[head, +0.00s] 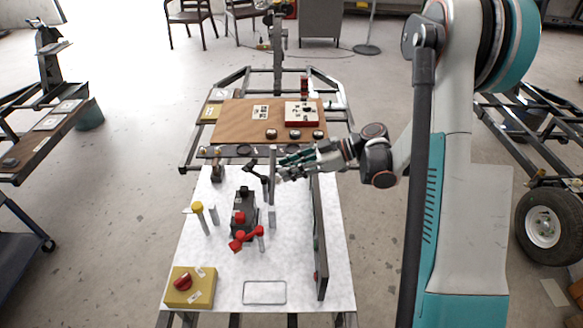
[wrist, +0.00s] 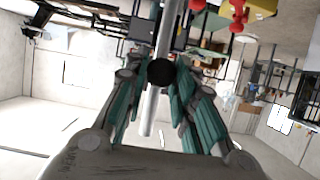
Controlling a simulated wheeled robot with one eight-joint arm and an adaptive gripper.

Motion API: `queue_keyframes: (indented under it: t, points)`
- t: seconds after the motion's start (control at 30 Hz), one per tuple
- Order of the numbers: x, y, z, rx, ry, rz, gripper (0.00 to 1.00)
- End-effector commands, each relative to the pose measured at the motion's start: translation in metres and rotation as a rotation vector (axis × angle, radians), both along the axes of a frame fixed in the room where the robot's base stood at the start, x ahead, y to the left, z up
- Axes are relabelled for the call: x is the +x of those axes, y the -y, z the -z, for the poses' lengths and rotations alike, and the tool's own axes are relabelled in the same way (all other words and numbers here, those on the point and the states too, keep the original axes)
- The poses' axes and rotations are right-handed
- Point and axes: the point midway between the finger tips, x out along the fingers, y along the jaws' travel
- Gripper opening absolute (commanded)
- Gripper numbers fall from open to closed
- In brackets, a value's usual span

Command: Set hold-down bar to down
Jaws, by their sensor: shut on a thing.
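My gripper (head: 284,168) reaches in from the right, above the far part of the white bench top. Its green-grey fingers (wrist: 160,82) are shut around a black round knob (wrist: 160,73). The knob seems to belong to the hold-down bar, a dark linkage (head: 257,172) just left of the fingers. The bar's far end is raised and its joint is partly hidden by the gripper. A grey upright post (head: 272,190) stands below the gripper.
A black block (head: 243,215) with red clamp parts (head: 242,238) stands mid-bench. A yellow-capped post (head: 198,208) is left of it, a yellow button box (head: 190,287) front left. A tall dark panel (head: 319,240) lines the right side. A brown board (head: 235,118) lies beyond.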

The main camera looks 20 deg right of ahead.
Motion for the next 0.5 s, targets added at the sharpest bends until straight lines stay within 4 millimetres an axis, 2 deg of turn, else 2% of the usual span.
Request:
queue_keyframes:
  t: [0.27, 0.5]
  points:
    - [0.006, -0.022, -0.011, -0.126, -0.041, -0.004, 0.0]
    - [0.017, -0.058, -0.017, -0.325, -0.103, -0.008, 0.0]
